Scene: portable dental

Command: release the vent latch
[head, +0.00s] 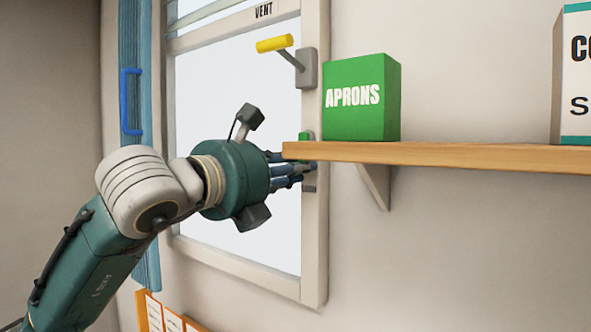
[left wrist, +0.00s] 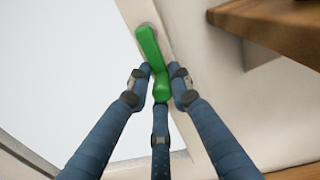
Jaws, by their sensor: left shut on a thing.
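The vent window (head: 240,130) has a pale frame and a "VENT" label at its top. A green latch handle (left wrist: 150,50) sits on the right side of the frame and fills the middle of the left wrist view. In the head view only a small green part (head: 305,135) shows above the shelf edge. My left gripper (left wrist: 160,85) is shut on the green latch, with blue fingers on both sides and one below. In the head view my left gripper (head: 290,170) reaches the frame just under the shelf's end. My right gripper is not in view.
A wooden shelf (head: 450,155) juts out close to my left fingers, with a bracket (head: 376,185) below. A green "APRONS" box (head: 362,105) stands on it. A yellow-handled lever (head: 275,44) is higher on the frame. A blue curtain (head: 134,60) hangs at left.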

